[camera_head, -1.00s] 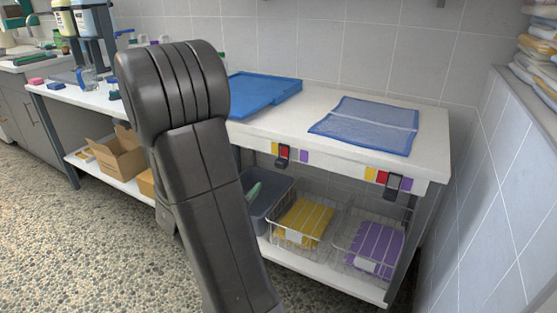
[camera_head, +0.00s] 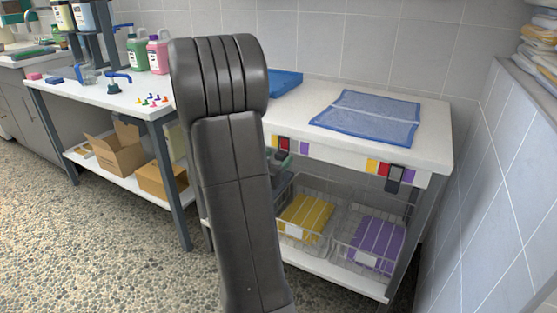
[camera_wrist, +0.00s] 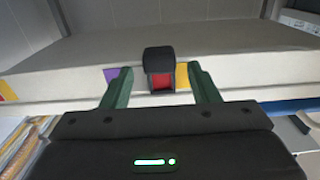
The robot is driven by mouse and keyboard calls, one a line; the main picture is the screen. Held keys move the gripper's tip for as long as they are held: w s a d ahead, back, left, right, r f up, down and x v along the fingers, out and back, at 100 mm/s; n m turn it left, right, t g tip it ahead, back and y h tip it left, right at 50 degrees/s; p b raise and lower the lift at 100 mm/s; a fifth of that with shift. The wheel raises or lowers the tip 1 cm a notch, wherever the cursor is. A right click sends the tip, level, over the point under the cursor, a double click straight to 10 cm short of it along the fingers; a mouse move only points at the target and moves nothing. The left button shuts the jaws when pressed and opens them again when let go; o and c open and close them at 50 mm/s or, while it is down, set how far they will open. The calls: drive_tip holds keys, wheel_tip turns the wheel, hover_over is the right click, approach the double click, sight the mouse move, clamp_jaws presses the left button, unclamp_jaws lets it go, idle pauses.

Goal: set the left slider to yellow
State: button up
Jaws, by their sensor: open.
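The left slider (camera_head: 284,143) is a dark sliding frame on the table's front edge, over the red patch of its colour strip. The yellow patch (camera_head: 274,141) is left of it and the purple patch (camera_head: 304,148) farther right. In the wrist view the order is reversed: the slider (camera_wrist: 160,60) frames red, with yellow (camera_wrist: 182,76) at right and purple (camera_wrist: 110,75) at left. My gripper (camera_wrist: 160,78) is open, its green fingers on either side of the slider with gaps visible. In the head view my arm hides most of the gripper.
The right slider (camera_head: 395,174) is on the same edge, with its own colour strip. A blue mesh mat (camera_head: 368,118) lies on the tabletop (camera_head: 435,130). Wire baskets with yellow towels (camera_head: 305,217) and purple towels (camera_head: 376,240) stand below. A tiled wall is at right.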

drive_tip(key=shift+x, duration=0.8)
clamp_jaws()
drive_tip(key=w+a, duration=0.1)
drive_tip(key=a+p, duration=0.1)
drive_tip(key=a, duration=0.1)
drive_tip(key=shift+w, duration=0.35)
unclamp_jaws()
drive_tip(key=shift+a, duration=0.2)
